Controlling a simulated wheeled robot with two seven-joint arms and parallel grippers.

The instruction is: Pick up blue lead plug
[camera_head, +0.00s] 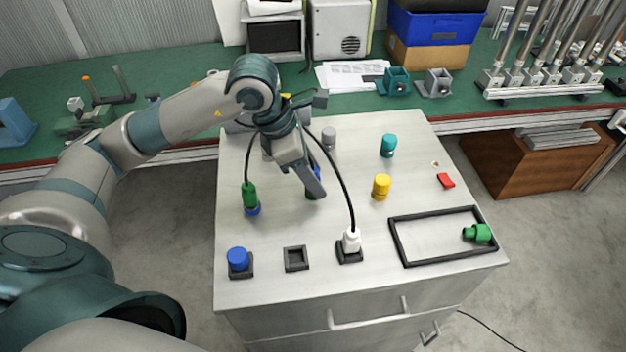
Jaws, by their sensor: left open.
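My left gripper (315,186) reaches over the grey cabinet top from the left, pointing down, open. A blue plug (317,173) stands just behind its finger, mostly hidden, with something dark green under it. I cannot tell whether the plug is between the fingers. A green lead plug (250,195) stands on a blue base to the left, with a black lead. A white lead plug (352,241) stands in a black square holder near the front. The far ends of the leads are hidden behind my gripper. My right gripper is not in view.
A blue cap (238,259) sits in a black holder beside an empty square holder (296,258). Grey (329,138), teal (388,146) and yellow (381,187) cylinders stand behind. A black frame (398,239) holds a green piece (478,233); a red block (446,181) lies nearby.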

